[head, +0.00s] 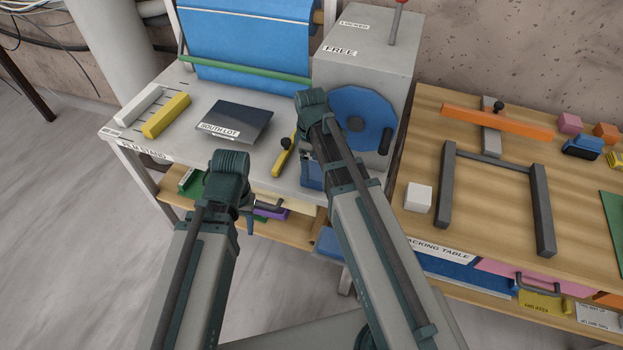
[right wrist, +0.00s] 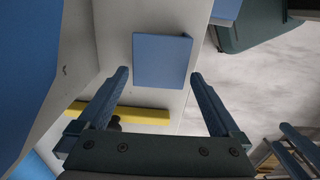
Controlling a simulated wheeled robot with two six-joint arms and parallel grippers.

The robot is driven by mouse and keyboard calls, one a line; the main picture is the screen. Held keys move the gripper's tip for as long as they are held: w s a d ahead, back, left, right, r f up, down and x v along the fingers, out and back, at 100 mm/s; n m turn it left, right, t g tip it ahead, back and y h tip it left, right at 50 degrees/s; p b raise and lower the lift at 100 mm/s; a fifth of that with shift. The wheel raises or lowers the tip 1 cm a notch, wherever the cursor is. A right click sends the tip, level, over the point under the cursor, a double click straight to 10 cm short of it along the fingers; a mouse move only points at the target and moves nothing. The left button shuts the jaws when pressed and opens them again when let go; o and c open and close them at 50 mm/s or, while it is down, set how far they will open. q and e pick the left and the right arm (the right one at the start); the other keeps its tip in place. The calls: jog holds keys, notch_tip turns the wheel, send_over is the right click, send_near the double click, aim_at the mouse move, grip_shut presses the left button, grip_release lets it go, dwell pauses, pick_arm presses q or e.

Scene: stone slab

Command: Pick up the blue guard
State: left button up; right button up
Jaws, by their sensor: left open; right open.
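A flat, square blue piece, which looks like the blue guard (right wrist: 162,60), lies on the pale bench top in the right wrist view, with a raised strip along one edge. In the head view a blue part of it (head: 311,174) shows beside my right arm, which hides the rest. My right gripper (right wrist: 160,77) is open, its two fingers apart on either side of the near end of the blue piece; I cannot tell whether they touch it. My left gripper (head: 243,194) hangs in front of the bench's front edge, its fingertips mostly hidden.
A yellow lever with a black knob (head: 285,155) lies close to my right gripper. The grey machine (head: 362,60) with its blue disc (head: 358,118) stands to the right. A dark tilted plate (head: 235,122) and a yellow bar (head: 166,115) occupy the bench's left.

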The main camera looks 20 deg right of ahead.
notch_tip(320, 180, down, 3)
jog(key=shift+w+f+b, duration=0.1)
jog(key=shift+b, duration=1.05)
pick_arm(q)
notch_tip(320, 180, down, 3)
jog(key=shift+f, duration=0.1)
pick_arm(e)
jog(key=shift+c, duration=0.2)
jog(key=c, duration=1)
jog(key=shift+c, duration=0.2)
pick_arm(q)
jog(key=shift+r, duration=0.2)
pick_arm(e)
jog(key=shift+a+r, duration=0.1)
jog(key=shift+r, duration=0.1)
